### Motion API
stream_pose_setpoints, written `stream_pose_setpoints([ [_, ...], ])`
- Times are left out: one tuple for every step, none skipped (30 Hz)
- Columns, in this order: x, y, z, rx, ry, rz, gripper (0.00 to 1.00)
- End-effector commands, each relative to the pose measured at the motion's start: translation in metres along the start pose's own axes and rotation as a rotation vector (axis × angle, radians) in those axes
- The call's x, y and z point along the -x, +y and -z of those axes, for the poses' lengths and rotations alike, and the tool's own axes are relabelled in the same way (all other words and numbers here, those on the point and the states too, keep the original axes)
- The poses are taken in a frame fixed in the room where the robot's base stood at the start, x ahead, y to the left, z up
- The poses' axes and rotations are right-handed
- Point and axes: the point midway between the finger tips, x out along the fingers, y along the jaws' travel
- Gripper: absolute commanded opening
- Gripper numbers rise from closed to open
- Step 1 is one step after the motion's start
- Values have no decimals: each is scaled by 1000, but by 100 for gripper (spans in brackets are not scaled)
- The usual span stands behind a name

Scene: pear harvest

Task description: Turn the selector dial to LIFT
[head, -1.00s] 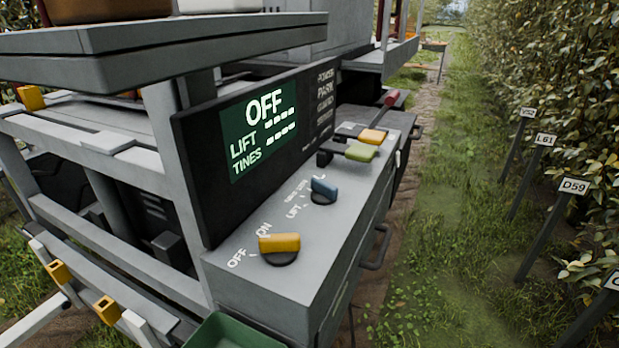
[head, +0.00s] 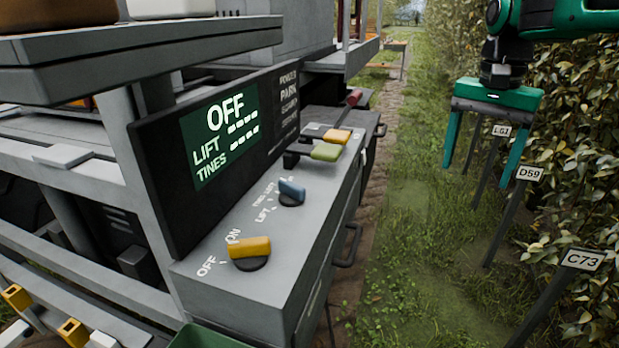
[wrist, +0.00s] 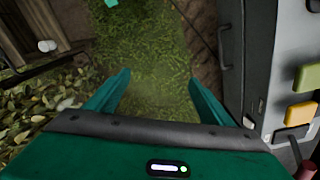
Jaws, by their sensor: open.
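The selector dial is a blue knob (head: 291,190) on a dark round base, on the top of the grey control console (head: 240,290). Its labels include LIFT and a partly unreadable one. A yellow power knob (head: 249,247) with OFF and ON labels sits nearer to me; its pointing is hard to read. The display (head: 220,140) reads OFF, with LIFT and TINES followed by dashes. My gripper (head: 480,165) is open and empty over the grass path, well right of the console. In the wrist view its fingers (wrist: 153,100) are apart with only ground between them.
Green (head: 325,152), orange (head: 338,135) and red (head: 354,98) levers stand farther back on the console. A handle (head: 352,245) sticks out from its side. Row signs such as D59 (head: 530,174) and leafy hedge stand right. The grass path between is clear.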

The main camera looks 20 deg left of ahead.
Motion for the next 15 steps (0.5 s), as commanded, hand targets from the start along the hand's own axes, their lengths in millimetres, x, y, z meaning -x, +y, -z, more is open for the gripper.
stream_pose_setpoints([
  [8,-47,-10,24,1,1,75],
  [12,-71,-17,29,1,2,75],
  [18,-102,-29,36,1,4,75],
  [22,-125,-39,41,0,4,75],
  [25,-146,-51,47,0,6,75],
  [29,-174,-67,54,-1,7,75],
  [31,-192,-80,59,-3,7,75],
  [33,-210,-93,64,-4,10,75],
  [35,-230,-110,69,-6,10,75],
  [37,-244,-123,71,-7,12,75],
  [38,-256,-135,74,-9,11,75],
  [39,-270,-149,76,-11,13,75],
  [40,-278,-159,78,-12,14,75],
  [40,-285,-167,80,-13,14,75],
  [41,-293,-177,80,-14,16,75],
])
